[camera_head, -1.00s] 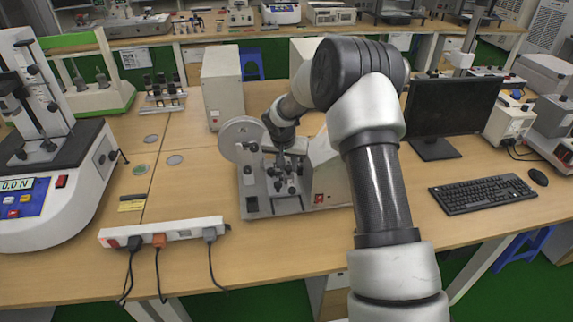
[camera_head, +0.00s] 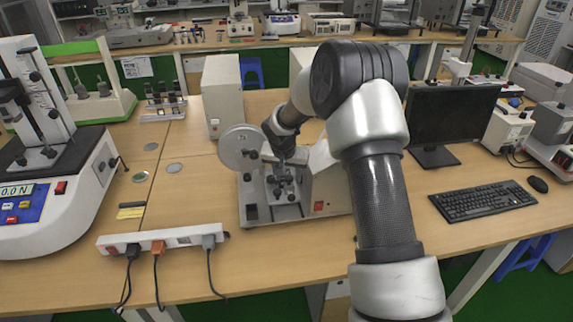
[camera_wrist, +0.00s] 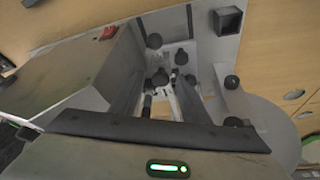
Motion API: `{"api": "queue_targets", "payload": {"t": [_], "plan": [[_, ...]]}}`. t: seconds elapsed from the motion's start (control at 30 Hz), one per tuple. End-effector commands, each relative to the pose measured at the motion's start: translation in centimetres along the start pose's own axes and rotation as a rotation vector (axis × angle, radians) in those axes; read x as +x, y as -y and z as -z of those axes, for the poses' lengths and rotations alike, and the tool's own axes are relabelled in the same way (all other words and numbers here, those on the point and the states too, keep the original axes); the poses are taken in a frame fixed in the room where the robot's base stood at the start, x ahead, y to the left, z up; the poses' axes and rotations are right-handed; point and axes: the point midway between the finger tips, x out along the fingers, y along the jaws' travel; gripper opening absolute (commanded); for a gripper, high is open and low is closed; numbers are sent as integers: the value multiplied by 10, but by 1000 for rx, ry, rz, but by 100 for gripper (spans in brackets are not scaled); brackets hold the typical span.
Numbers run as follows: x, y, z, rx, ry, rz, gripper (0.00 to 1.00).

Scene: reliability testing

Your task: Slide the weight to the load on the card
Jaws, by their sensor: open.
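The testing machine (camera_head: 272,213) stands mid-table, with a pale disc (camera_head: 240,147) at its left and dark knobs and small metal parts on its grey frame. My gripper (camera_head: 284,160) reaches down over these parts from above. In the wrist view, my open gripper (camera_wrist: 160,88) has its two fingers either side of a narrow pale rod and dark fittings (camera_wrist: 160,78); contact cannot be told. I cannot single out the sliding weight among the dark parts. A small yellow-and-black card-like piece (camera_head: 131,211) lies on the table to the left; its print is unreadable.
A power strip (camera_head: 180,238) lies in front, left of the machine. A force tester (camera_head: 50,190) stands at far left. A beige box (camera_head: 224,97) is behind the machine. A monitor (camera_head: 452,115) and keyboard (camera_head: 482,201) are to the right.

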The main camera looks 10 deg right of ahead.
Motion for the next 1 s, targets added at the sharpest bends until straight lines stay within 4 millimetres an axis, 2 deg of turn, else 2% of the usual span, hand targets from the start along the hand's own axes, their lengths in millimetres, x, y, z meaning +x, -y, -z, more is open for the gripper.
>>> {"api": "queue_targets", "payload": {"t": [0.17, 0.4, 0.6, 0.8, 1.0], "plan": [[-34, 0, 2, 0, -5, 1, 42], [-94, 1, 1, 1, -5, 2, 42], [-137, 1, 0, 0, -2, 2, 42], [-162, 0, 0, 0, 0, 0, 42], [-168, 0, -1, -1, 3, -1, 42]]}}
